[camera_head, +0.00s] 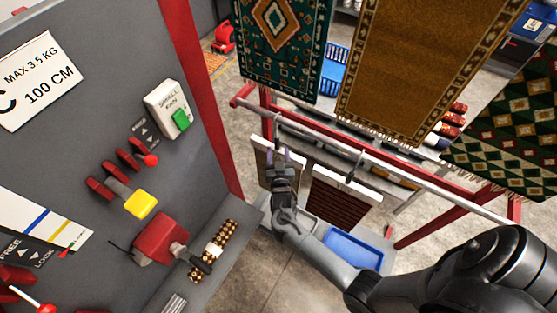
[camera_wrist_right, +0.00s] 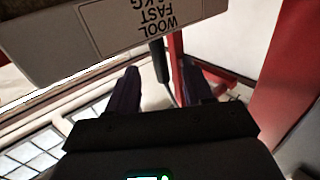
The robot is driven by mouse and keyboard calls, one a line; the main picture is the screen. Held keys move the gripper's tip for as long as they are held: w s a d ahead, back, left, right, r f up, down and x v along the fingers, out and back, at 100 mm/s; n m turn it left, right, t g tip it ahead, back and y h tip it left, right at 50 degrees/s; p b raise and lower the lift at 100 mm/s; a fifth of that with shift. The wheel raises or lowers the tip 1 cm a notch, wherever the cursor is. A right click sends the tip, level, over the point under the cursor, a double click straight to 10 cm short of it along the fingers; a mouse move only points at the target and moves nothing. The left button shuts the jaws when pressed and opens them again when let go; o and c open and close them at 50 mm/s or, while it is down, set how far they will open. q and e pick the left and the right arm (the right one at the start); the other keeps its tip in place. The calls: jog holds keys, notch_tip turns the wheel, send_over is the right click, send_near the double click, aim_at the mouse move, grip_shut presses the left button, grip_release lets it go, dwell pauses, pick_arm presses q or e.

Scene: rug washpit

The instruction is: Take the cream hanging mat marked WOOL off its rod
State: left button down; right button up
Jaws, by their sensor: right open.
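In the right wrist view the pale bar with the WOOL label (camera_wrist_right: 50,45) crosses the top, its print upside down. A dark hanger stem (camera_wrist_right: 160,62) drops from it, between and beyond my fingers. In the head view a hanging piece with a pale top edge (camera_head: 262,146) hangs below the pale rod (camera_head: 320,133), partly hidden by my right gripper. My right gripper (camera_head: 279,156) is open around the stem's line, with its fingers apart in the wrist view (camera_wrist_right: 160,90). I cannot tell whether they touch it. My left gripper is out of view.
A brown slatted piece with a white top (camera_head: 342,190) hangs to the right on the same rack. Patterned rugs (camera_head: 285,45) hang above and behind. A grey control panel (camera_head: 110,60) with a red edge fills the left. A blue tray (camera_head: 352,250) lies below.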

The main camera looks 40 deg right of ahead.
aim_at(277, 145)
jog(key=shift+b+x, duration=0.75)
jog(key=shift+x, duration=1.05)
jog(key=shift+w+d, duration=0.2)
jog(key=shift+w, duration=0.1)
grip_shut()
jog(key=shift+r, duration=0.15)
